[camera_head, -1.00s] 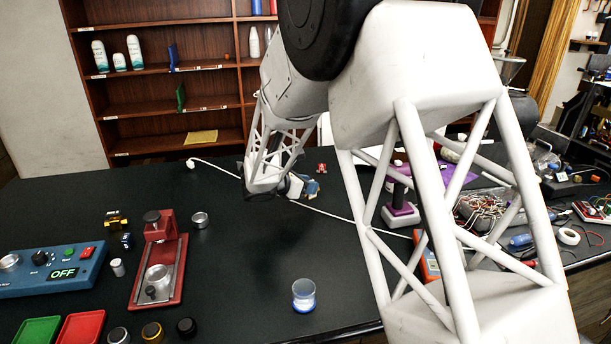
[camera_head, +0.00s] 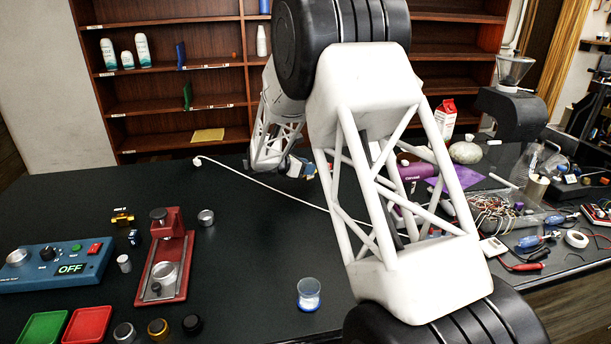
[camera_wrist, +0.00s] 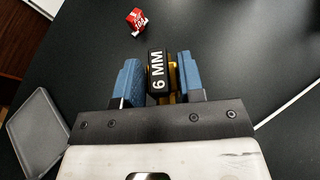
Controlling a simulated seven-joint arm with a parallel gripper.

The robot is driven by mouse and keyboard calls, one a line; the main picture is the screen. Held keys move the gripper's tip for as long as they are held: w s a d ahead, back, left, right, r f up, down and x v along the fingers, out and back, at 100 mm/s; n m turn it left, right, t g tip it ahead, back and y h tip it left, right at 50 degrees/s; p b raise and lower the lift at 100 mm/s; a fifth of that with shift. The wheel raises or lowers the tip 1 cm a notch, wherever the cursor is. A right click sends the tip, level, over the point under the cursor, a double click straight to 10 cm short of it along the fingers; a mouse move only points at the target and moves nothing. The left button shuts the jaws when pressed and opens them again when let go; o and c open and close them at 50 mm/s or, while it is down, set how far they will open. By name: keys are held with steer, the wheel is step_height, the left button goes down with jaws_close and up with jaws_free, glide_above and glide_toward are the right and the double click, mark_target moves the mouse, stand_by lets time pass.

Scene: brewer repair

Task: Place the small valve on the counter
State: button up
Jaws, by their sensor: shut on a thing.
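My gripper (camera_wrist: 157,82) has two blue fingers shut on a small valve (camera_wrist: 157,66), a brass-coloured piece with a black block marked "6 MM". The valve is upright between the fingertips in the wrist view. The dark counter (camera_wrist: 225,50) lies below; I cannot tell whether the valve touches it. In the head view my gripper (camera_head: 305,168) is over the back of the counter (camera_head: 250,262), partly hidden by my arm, and the valve cannot be made out there. Another small gold piece (camera_head: 122,217) stands on the counter at the left.
A red piece (camera_wrist: 136,19) lies ahead of the fingers in the wrist view. A grey tray-like plate (camera_wrist: 40,135) is at left. A white cable (camera_head: 265,184) crosses the counter. A red stand (camera_head: 166,262) and blue control box (camera_head: 55,267) occupy the left. The middle front is mostly clear.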

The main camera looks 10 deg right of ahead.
steer(key=shift+w, duration=0.4)
steer(key=shift+f, duration=1.75)
steer(key=shift+f, duration=0.1)
steer(key=o, duration=1.1)
steer(key=shift+c, duration=0.2)
steer(key=shift+s+a+r, duration=0.2)
steer(key=shift+a+r, duration=0.05)
steer(key=shift+a, duration=0.15)
steer(key=v, duration=1.1)
